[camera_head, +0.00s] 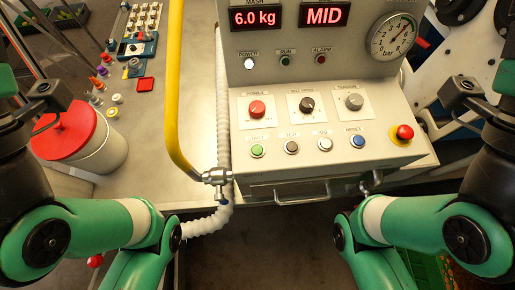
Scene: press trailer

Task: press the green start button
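The green start button (257,151) is a small round button on the sloped front of a beige control panel (310,177). My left arm comes in at the left edge and my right arm at the right edge, both well away from the panel. No fingertips of either gripper can be made out in this view.
A red emergency knob (404,133) sits at the panel's right. A red knob (257,108) and two dials are above the buttons. A yellow hose (174,90) and white corrugated hose (224,110) run left of the panel. A red-lidded white bucket (103,155) stands at left.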

